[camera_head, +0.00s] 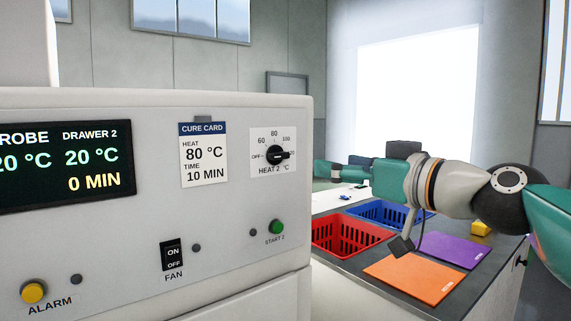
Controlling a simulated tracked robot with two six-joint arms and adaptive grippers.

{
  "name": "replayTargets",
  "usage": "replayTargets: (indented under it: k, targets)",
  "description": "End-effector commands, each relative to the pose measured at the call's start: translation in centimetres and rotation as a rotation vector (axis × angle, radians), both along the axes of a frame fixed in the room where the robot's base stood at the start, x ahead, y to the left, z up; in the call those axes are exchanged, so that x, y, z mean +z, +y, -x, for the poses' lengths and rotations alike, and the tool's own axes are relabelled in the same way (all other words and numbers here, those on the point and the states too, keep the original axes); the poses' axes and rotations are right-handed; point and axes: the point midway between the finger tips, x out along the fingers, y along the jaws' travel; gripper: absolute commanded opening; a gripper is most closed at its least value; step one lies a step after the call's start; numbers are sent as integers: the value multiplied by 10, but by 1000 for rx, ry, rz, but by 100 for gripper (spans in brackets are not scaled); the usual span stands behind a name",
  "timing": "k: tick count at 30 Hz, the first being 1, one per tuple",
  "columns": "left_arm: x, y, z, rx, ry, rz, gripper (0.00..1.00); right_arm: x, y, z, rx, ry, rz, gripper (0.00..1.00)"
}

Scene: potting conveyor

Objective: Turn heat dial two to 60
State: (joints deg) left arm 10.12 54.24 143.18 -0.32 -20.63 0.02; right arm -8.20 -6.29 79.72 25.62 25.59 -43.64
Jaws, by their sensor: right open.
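The HEAT 2 dial (276,156) is a black knob on a white scale plate at the right of the oven's front panel. The knob's narrow end points right, toward that covered mark. My right gripper (404,205) is open and empty, to the right of the panel and clear of the dial, above the table with the crates. My left gripper is not in view.
A cure card (204,155) reads HEAT 80 °C, TIME 10 MIN. The display (66,166) shows DRAWER 2 at 20 °C and 0 MIN. A green START 2 button (277,227) and a FAN switch (173,255) sit below. Red (345,240) and blue crates (385,212) stand right.

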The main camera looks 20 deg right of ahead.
Motion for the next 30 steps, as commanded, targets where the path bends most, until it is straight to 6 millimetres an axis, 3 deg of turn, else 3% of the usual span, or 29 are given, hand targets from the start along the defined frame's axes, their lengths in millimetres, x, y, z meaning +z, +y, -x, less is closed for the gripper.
replayTargets:
  k: [18, 24, 30]
  targets:
    - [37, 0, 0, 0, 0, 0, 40, 2, 43, -118, -1, 4, -2, 69]
    - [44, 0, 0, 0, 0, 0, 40, 1, 50, -139, -1, 3, 0, 69]
    - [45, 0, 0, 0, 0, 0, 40, -1, 52, -146, -2, 2, 0, 69]
